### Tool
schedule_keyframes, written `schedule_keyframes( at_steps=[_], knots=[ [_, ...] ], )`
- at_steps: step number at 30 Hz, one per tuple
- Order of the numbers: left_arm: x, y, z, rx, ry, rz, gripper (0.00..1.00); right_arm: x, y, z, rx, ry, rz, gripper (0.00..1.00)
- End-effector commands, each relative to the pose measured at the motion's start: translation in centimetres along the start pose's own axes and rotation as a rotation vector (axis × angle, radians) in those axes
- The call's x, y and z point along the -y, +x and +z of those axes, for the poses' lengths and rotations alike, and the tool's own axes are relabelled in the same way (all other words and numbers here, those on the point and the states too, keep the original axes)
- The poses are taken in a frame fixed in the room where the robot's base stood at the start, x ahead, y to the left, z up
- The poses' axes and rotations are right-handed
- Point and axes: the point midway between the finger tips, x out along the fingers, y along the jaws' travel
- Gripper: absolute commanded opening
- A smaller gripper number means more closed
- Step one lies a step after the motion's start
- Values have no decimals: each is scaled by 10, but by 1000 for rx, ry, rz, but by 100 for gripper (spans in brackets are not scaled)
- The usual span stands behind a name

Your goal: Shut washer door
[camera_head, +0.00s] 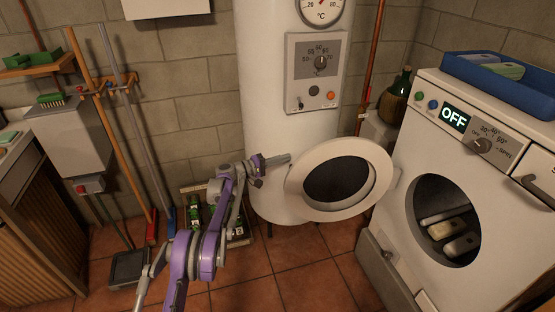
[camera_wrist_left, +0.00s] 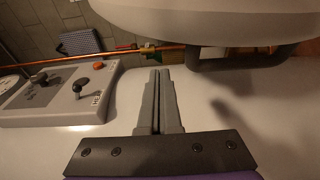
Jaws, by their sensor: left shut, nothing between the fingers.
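The white washer (camera_head: 398,95) stands at the right, with OFF on its display. Its round white door (camera_head: 378,157) with a dark glass centre stands wide open to the left of the dark drum opening (camera_head: 425,200). Pale objects lie inside the drum. My left gripper (camera_head: 287,159) is shut and empty, near the door's upper left rim; I cannot tell if it touches. In the left wrist view the closed fingers (camera_wrist_left: 157,75) point ahead below a pale rounded edge, likely the door (camera_wrist_left: 210,20), with a dark bar under it. My right gripper is not in view.
The white boiler (camera_head: 262,80) with its control panel (camera_head: 317,72) stands close behind my left gripper. Brooms (camera_head: 110,130) lean at the left. Tiled floor shows below the door.

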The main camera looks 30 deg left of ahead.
Motion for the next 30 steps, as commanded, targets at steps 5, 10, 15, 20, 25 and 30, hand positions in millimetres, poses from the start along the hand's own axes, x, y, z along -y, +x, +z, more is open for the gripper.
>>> schedule_keyframes(
  at_steps=[5, 10, 15, 20, 25, 30],
  knots=[
    [0, -5, 16, 1, 0, 0, 0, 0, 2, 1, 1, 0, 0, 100],
    [0, -7, 22, 1, 0, 0, 0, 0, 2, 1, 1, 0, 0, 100],
    [0, -8, 23, 1, 0, 0, 0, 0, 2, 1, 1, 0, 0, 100],
    [0, -8, 23, 1, 0, 0, 0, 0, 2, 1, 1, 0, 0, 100],
    [0, -7, 26, -3, 0, 0, 0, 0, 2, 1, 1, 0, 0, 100],
    [0, -3, 39, -20, 0, 0, 0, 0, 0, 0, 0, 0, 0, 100]
  ],
)
